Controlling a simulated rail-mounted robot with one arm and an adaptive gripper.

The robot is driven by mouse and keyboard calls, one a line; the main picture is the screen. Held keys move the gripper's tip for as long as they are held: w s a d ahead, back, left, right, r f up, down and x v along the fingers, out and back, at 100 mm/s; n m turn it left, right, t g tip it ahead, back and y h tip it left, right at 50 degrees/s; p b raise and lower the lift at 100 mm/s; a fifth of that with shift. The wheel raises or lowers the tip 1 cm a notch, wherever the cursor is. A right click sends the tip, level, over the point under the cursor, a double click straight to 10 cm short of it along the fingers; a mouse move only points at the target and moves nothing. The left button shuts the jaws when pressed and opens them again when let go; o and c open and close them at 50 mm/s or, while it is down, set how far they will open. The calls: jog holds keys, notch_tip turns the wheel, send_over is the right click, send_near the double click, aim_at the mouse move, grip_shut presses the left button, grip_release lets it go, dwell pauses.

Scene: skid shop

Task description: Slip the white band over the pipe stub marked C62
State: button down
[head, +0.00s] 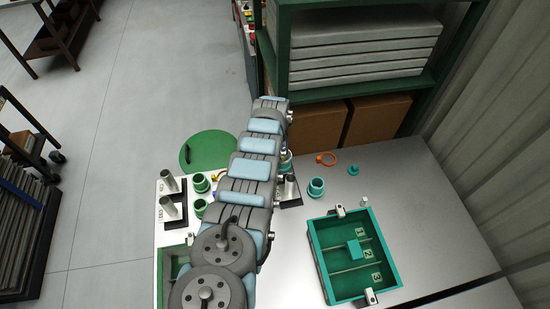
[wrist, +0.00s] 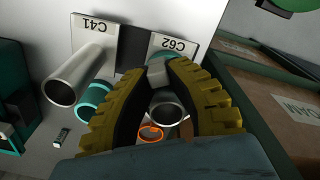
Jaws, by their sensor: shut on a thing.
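In the wrist view my gripper (wrist: 165,68) has its two yellow-and-black fingers closed in over the stub marked C62, whose label plate (wrist: 178,45) shows upside down. The metal mouth of the C62 pipe stub (wrist: 168,112) shows between the fingers. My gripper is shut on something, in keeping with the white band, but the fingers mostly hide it. I cannot tell band from pipe in the pale strip between them, nor whether the band is around the stub. In the head view my arm hides the gripper.
The C41 pipe stub (wrist: 75,78) stands close to the left in the wrist view, with a teal collar (wrist: 95,100) beside it. An orange ring (head: 326,158) lies on the table. A green tray (head: 318,262) stands at front right. Cardboard boxes (head: 318,125) fill the shelf behind.

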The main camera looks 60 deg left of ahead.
jog(key=shift+f+b, duration=2.4)
jog(key=shift+b, duration=0.1)
dwell(2.6)
jog(key=c, duration=0.6)
grip_release()
jog(key=shift+r, duration=0.1)
jog(key=shift+o, duration=0.2)
jog(key=shift+r+p, duration=4.9)
jog(key=shift+r, duration=0.6)
